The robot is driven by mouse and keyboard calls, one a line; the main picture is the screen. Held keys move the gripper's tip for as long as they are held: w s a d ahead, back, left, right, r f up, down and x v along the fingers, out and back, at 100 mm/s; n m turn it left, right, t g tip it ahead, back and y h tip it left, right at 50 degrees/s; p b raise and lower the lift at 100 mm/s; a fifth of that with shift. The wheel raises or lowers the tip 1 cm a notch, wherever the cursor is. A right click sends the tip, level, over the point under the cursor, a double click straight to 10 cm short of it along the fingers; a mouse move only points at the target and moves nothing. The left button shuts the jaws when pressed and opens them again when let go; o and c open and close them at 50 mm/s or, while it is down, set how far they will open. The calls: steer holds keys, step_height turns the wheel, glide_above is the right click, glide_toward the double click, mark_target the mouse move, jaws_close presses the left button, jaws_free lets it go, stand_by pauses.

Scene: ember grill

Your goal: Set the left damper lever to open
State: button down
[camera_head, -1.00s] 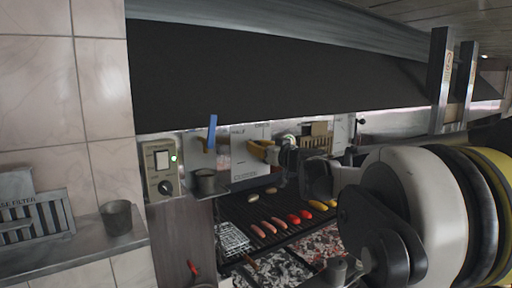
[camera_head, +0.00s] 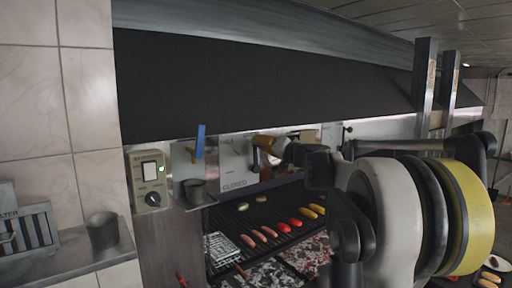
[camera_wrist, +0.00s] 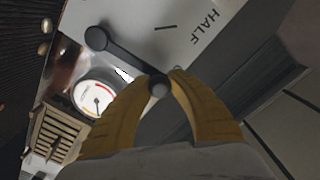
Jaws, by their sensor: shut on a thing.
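The damper lever (camera_wrist: 125,62) is a dark bar with a round pivot at its upper left end in the wrist view. Its other end has a round knob between the yellow fingers of my gripper (camera_wrist: 160,88), which is shut on it. The lever's pale plate (camera_wrist: 170,25) carries the word HALF and a short dark mark, both apart from the bar. In the head view the plate (camera_head: 234,172) reads CLOSED near its bottom, and my gripper (camera_head: 262,146) is at its upper right. The lever is small and partly covered there.
The grill (camera_head: 245,222) with sausages and vegetables lies below the plate. A switch box (camera_head: 149,179) with a green light and a blue strip (camera_head: 199,141) are to the left. A round dial gauge (camera_wrist: 95,98) sits beside my fingers. The dark hood (camera_head: 260,90) hangs above.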

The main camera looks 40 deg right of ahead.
steer(key=shift+d+m, duration=0.4)
steer(key=c, duration=1.1)
jaws_free()
steer(key=shift+c, duration=0.2)
steer(key=s, duration=1.2)
